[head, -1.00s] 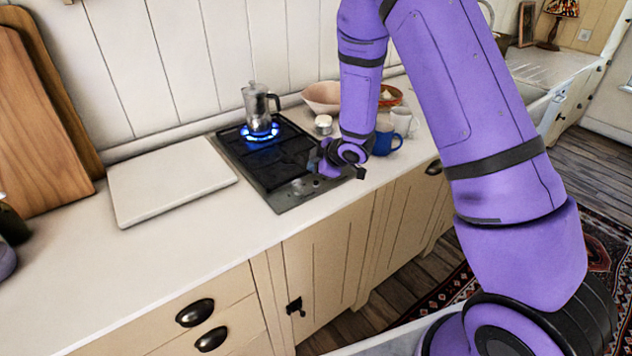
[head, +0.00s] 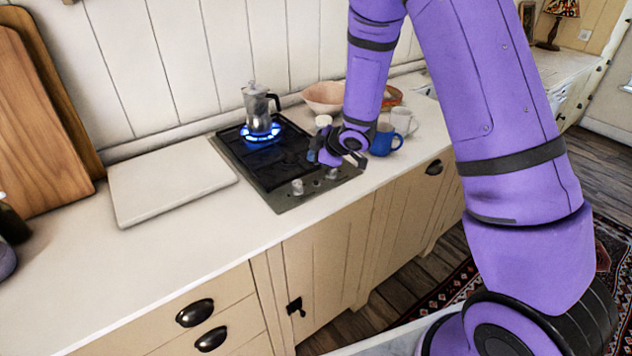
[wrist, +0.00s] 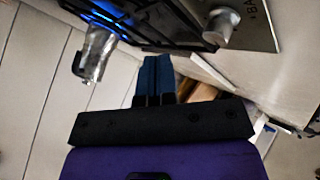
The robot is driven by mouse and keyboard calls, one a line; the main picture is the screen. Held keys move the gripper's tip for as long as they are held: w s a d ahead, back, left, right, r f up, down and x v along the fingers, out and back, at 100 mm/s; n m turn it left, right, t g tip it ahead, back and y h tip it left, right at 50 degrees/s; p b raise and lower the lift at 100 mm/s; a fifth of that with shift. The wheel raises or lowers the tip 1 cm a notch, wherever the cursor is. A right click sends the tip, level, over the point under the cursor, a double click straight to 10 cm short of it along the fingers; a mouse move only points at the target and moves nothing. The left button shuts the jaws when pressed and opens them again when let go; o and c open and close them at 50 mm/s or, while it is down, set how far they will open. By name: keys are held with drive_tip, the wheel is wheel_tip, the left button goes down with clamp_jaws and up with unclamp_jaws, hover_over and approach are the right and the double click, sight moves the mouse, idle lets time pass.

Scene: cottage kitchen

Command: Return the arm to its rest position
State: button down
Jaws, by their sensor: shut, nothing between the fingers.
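My purple arm reaches in from the right in the head view, and my gripper (head: 352,161) is over the right front part of the black hob (head: 262,168), near its knobs. In the wrist view my gripper's fingers (wrist: 154,68) are together, with nothing between them. A metal moka pot (head: 257,105) stands on the hob's rear burner, which glows with a blue flame. The pot also shows in the wrist view (wrist: 96,52), apart from my fingers. I cannot tell the exact height of my gripper above the hob.
A blue mug (head: 384,140) stands close to the right of my gripper, with a pale mug (head: 403,121) behind it. A pinkish bowl (head: 323,97) is by the wall. A white board (head: 168,182) lies left of the hob.

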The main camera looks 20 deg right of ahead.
drive_tip(key=s+d+r+m+h, duration=0.2)
drive_tip(key=s+d+r+m, duration=0.15)
drive_tip(key=r, duration=0.35)
drive_tip(key=s+d+r+m+h, duration=0.15)
drive_tip(key=s+r, duration=0.25)
drive_tip(key=r, duration=0.4)
drive_tip(key=s+d+r+m+h, duration=0.2)
drive_tip(key=s+d+r+m, duration=0.2)
drive_tip(key=r, duration=0.3)
drive_tip(key=s+a+r+m+g, duration=0.1)
drive_tip(key=s+r+m, duration=0.2)
drive_tip(key=s, duration=0.9)
drive_tip(key=s+r+m+g, duration=0.1)
drive_tip(key=s+r+m, duration=0.2)
drive_tip(key=s, duration=1)
drive_tip(key=shift+s+a+r+g+y, duration=0.35)
drive_tip(key=shift+r+g+y, duration=0.1)
drive_tip(key=shift+r, duration=0.35)
